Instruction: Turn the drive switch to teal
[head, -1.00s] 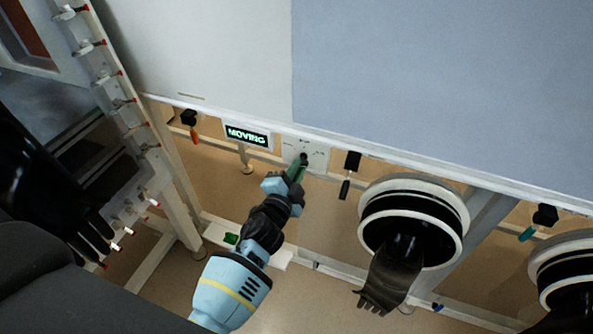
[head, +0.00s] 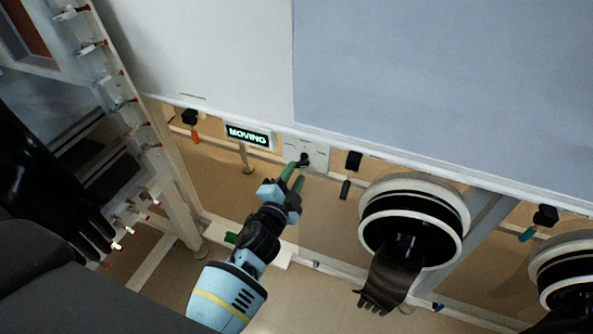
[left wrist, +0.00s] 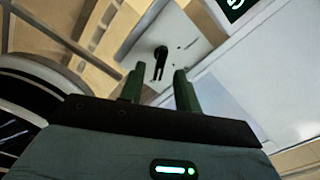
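The drive switch, a small black knob (head: 304,159), sits on a pale square plate (head: 319,155) under the cabinet's lower edge. In the left wrist view the knob (left wrist: 160,55) shows beyond the fingertips, with its lever pointing down towards them. Faint marks surround it on the plate (left wrist: 184,40); their colours are too small to read. My left gripper (head: 295,176) has green fingers, spread apart and empty, just below the knob in the head view. The left wrist view shows the open gap between the fingers (left wrist: 159,72). My right gripper is not in view.
A display (head: 248,135) reading "MOVING" is left of the plate. Handles with an orange tip (head: 195,136), a black tip (head: 345,189) and a teal tip (head: 528,234) hang along the edge. A glove port (head: 415,187) with a black glove (head: 384,282) juts out at right.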

